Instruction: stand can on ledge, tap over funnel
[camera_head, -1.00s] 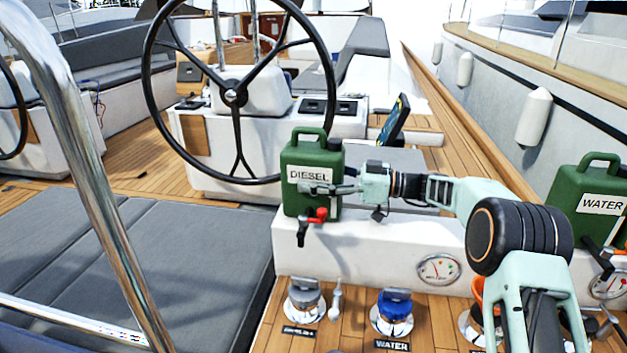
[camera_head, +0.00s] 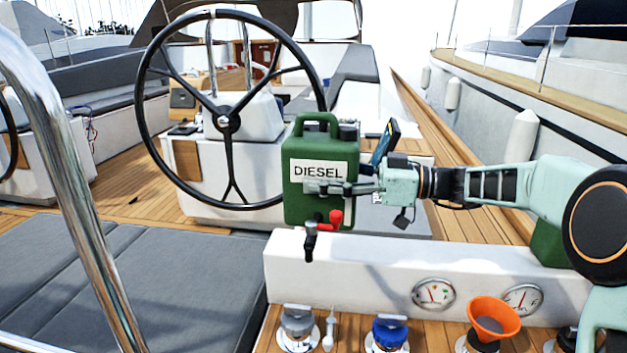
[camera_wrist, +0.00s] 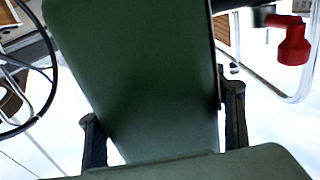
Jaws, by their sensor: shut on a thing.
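The green diesel can (camera_head: 305,150) is upright, its white label facing me. My gripper (camera_head: 312,187) reaches in from the right and is shut on the can just below the label. The can's tap, with a red handle (camera_head: 335,218), sticks out low at the front, over the ledge (camera_head: 350,272). Whether the can's base touches the ledge is hard to tell. In the wrist view the can (camera_wrist: 140,75) fills the middle between the fingers, the red handle (camera_wrist: 292,45) at top right. The orange funnel (camera_head: 493,315) stands in a deck fitting, well right of the tap.
A grey-capped filler (camera_head: 297,322) and a blue-capped filler (camera_head: 389,332) sit in front of the ledge. Two gauges (camera_head: 433,294) are on its face. Another green can (camera_head: 547,245) is mostly hidden behind my arm. A steering wheel (camera_head: 228,123) stands behind; a steel rail (camera_head: 85,170) rises at left.

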